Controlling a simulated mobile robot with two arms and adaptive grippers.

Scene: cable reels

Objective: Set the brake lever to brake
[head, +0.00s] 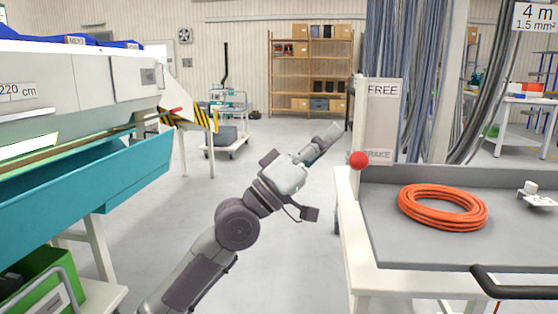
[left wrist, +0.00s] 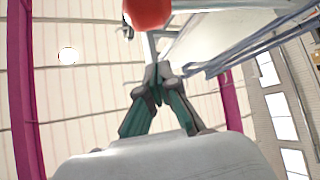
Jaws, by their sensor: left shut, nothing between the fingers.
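The brake lever's red ball knob (head: 359,160) shows at the left edge of the bench, just left of the BRAKE label in the picture. The upright sign (head: 384,120) reads FREE at its top and BRAKE at its bottom, where the word is partly covered. My left gripper (head: 337,129) is shut and empty, above and left of the knob in the head view. In the left wrist view the shut fingertips (left wrist: 157,75) point toward the red knob (left wrist: 148,12), with a visible gap between them. The lever's rod is hard to make out. My right gripper is out of view.
The grey-topped bench (head: 390,235) holds a coil of orange cable (head: 443,207). Grey cables (head: 412,50) hang behind the sign. A machine with a teal trough (head: 90,180) stands at left. The floor between machine and bench is clear apart from my arm.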

